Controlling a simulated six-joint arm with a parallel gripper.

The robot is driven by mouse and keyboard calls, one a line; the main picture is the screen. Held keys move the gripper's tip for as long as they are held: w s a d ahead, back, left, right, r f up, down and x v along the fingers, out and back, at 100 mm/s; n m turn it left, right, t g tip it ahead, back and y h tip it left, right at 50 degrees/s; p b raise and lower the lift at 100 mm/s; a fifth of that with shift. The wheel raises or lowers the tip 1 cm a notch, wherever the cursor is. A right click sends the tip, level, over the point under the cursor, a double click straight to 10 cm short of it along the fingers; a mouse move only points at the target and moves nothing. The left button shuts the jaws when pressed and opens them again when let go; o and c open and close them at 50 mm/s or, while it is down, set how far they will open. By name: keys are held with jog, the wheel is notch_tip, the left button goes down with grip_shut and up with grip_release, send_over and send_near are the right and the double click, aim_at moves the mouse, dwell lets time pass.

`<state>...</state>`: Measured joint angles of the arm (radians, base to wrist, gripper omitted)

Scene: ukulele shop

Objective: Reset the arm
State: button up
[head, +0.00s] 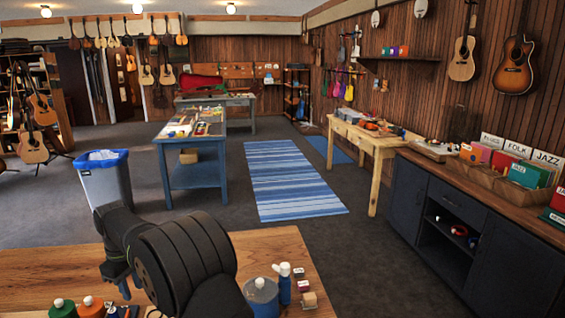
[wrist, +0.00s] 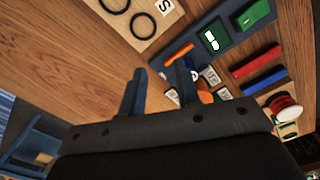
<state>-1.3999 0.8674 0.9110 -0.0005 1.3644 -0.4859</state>
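My gripper (wrist: 160,80) shows in the wrist view with its two blue-grey fingers apart. Bare wooden tabletop is visible between them, and I see nothing held. In the head view my dark arm rises over the near wooden table (head: 285,250) and bends down to the left; its fingertips are mostly hidden there. The table's wood also shows in the wrist view (wrist: 75,65).
Near the arm stand a blue jar (head: 262,297), a white-capped blue bottle (head: 285,283), and green (head: 62,309) and orange (head: 90,308) containers. The wrist view shows a light board with black rings (wrist: 144,24) and red (wrist: 264,83) and blue (wrist: 258,62) bars.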

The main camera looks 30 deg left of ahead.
jog(key=w+d+r, duration=0.3)
jog(key=w, duration=0.1)
jog(key=s+d+f+n, duration=0.1)
jog(key=s+d+f, duration=0.15)
jog(key=d, duration=1.35)
jog(key=s+a+f, duration=0.4)
jog(key=s, duration=0.1)
jog(key=s+a+f, duration=0.2)
jog(key=s, duration=0.1)
jog(key=shift+s, duration=0.15)
jog(key=shift+s+a+f, duration=0.2)
jog(key=shift+s+a, duration=0.15)
dwell(1.3)
